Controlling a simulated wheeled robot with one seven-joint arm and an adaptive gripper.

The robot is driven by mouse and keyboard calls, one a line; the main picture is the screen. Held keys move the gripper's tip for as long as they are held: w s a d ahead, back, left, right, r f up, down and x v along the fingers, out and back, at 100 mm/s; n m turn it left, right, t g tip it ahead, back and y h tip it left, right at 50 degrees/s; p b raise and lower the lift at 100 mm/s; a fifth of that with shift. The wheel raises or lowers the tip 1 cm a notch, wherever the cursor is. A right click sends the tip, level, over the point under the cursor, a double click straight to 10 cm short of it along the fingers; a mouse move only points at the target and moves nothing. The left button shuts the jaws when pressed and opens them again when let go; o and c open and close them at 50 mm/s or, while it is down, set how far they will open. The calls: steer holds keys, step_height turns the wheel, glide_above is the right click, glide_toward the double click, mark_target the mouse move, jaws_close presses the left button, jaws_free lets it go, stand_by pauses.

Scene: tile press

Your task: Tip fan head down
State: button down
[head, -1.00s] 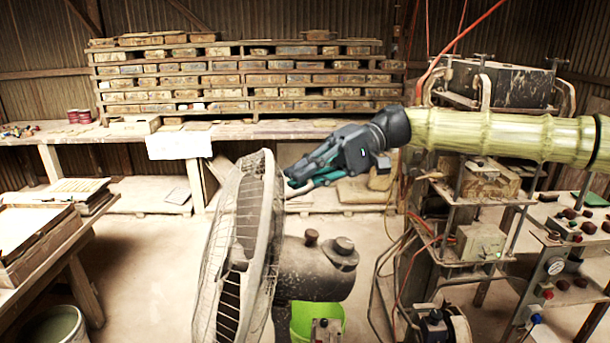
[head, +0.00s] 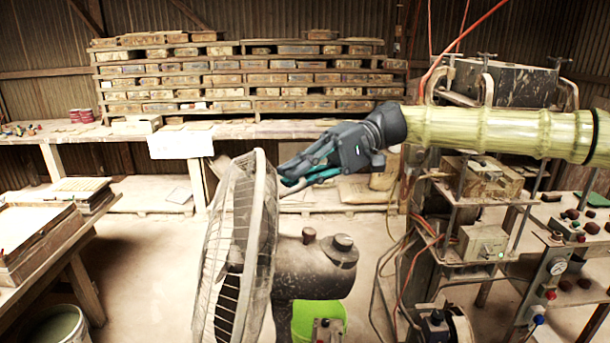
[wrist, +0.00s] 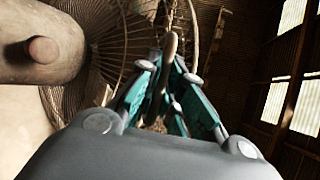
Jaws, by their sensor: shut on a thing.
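The fan head (head: 232,250) stands in the head view left of centre, its round wire cage seen nearly edge-on, with a dark motor housing (head: 318,268) behind it on the right. My gripper (head: 282,180) comes in from the right and is shut on the upper right part of the cage rim. In the wrist view the gripper's teal fingers (wrist: 168,95) close around the pale rim (wrist: 171,48). The cage wires (wrist: 115,45) and the motor housing (wrist: 35,45) fill the left of that view. The exact finger contact is partly hidden in the head view.
A green bucket (head: 318,318) stands behind the fan's base. A press frame with hoses and a control panel (head: 555,265) stands at the right. A wooden table (head: 60,240) is at the left, and a long bench (head: 95,133) runs along the back. Open floor lies between them.

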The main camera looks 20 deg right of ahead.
mark_target(258, 175)
steer(key=a, duration=0.6)
steer(key=shift+w+a+r+b, duration=0.2)
steer(key=shift+w+a+b, duration=0.1)
steer(key=shift+w+a, duration=0.05)
steer(key=a+h, duration=0.1)
steer(key=a, duration=0.1)
steer(key=a+f+h, duration=0.1)
steer(key=a, duration=0.1)
steer(key=a+f+p, duration=0.1)
steer(key=a, duration=0.2)
steer(key=shift+w+m+h, duration=0.4)
steer(key=shift+w+a+f, duration=0.1)
steer(key=shift+a+f, duration=0.15)
steer(key=shift+a, duration=0.25)
steer(key=shift+a+f, duration=0.2)
steer(key=shift+a, duration=0.25)
steer(key=c, duration=1.5)
jaws_free()
steer(key=shift+c, duration=0.2)
steer(key=shift+r, duration=0.1)
